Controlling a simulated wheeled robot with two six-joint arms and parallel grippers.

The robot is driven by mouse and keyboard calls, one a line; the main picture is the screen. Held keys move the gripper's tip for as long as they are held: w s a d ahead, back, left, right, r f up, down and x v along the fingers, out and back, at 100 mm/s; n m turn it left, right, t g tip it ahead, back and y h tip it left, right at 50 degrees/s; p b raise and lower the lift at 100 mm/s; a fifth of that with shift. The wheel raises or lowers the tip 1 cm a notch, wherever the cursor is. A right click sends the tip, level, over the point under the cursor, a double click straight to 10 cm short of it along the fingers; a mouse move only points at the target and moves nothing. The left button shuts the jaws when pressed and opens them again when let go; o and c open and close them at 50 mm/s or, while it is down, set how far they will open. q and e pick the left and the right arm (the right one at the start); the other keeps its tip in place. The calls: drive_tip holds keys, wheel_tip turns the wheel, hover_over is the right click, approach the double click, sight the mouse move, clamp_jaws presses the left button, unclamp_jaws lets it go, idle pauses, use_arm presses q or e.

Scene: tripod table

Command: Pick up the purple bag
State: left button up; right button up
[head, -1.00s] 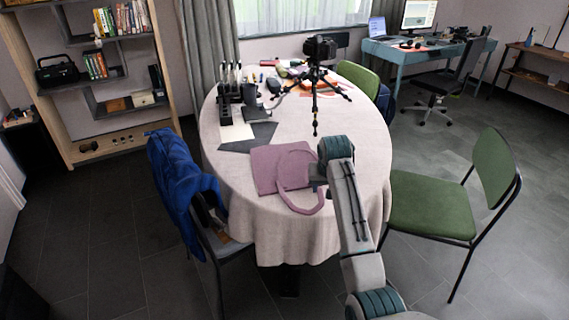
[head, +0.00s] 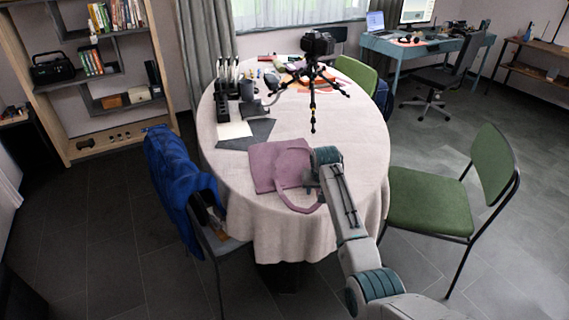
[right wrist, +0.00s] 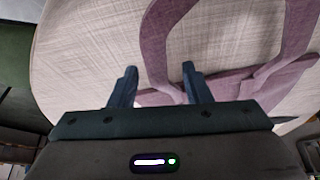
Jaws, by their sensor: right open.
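The purple bag (head: 266,167) lies flat on the near part of the round table (head: 349,125). Its strap loops out toward the table's front edge. My right gripper (head: 313,180) is over the strap's right side, and its fingers are hard to make out in the head view. In the right wrist view my right gripper (right wrist: 158,88) is open, with its two fingers apart. Whether a finger touches the strap I cannot tell. My left gripper is not in view.
A black tripod with a camera (head: 317,75) stands on the table behind the bag. Dark and white sheets (head: 247,134) lie behind it on the left. A blue jacket (head: 180,190) hangs on a chair at left; a green chair (head: 430,208) stands at right.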

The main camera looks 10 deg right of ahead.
drive_tip(key=shift+w+f, duration=0.15)
drive_tip(key=shift+f, duration=0.3)
clamp_jaws()
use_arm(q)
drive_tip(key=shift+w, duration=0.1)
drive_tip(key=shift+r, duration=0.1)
use_arm(e)
drive_tip(key=shift+r, duration=0.1)
